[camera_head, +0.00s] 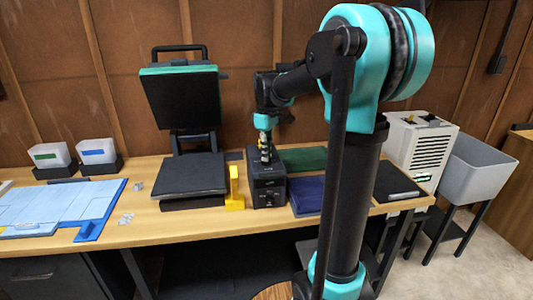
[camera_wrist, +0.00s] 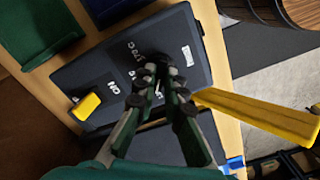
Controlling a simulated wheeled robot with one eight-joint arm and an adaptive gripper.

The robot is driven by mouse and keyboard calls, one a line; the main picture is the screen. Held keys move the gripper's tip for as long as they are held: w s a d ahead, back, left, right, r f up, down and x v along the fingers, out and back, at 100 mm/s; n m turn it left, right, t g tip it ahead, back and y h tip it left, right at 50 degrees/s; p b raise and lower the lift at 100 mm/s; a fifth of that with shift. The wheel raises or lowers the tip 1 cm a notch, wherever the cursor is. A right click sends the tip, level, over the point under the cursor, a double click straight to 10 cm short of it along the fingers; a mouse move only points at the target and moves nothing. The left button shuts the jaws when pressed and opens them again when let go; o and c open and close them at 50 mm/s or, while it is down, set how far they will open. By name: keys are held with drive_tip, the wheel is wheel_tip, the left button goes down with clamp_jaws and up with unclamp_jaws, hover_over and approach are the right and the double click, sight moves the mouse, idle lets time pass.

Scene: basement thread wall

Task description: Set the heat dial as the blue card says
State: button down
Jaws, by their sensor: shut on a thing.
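The black control box (camera_head: 267,188) stands on the bench right of the heat press. In the wrist view the box's top panel (camera_wrist: 95,65) carries white markings, including "ON" beside a yellow switch (camera_wrist: 87,105) and what looks like "170C". A white label (camera_wrist: 187,55) is near its edge. My gripper (camera_head: 266,157) points down at the box top. In the wrist view my gripper (camera_wrist: 155,78) is shut on the heat dial, which its fingers hide. I cannot read the dial's setting. No blue card can be made out for certain.
The heat press's raised black plate (camera_head: 182,98) and lower bed (camera_head: 190,177) stand left of the box. A yellow handle (camera_head: 234,187) is close beside it. Green (camera_head: 303,158) and dark blue (camera_head: 308,195) flat pieces lie right. Two white bins (camera_head: 97,151) and a blue board (camera_head: 45,207) are far left.

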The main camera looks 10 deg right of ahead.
drive_tip(key=m, duration=1)
drive_tip(key=shift+m, duration=0.3)
idle(0.4)
drive_tip(key=c, duration=1.6)
unclamp_jaws()
drive_tip(key=shift+r, duration=0.1)
wheel_tip(320, 180, up, 12)
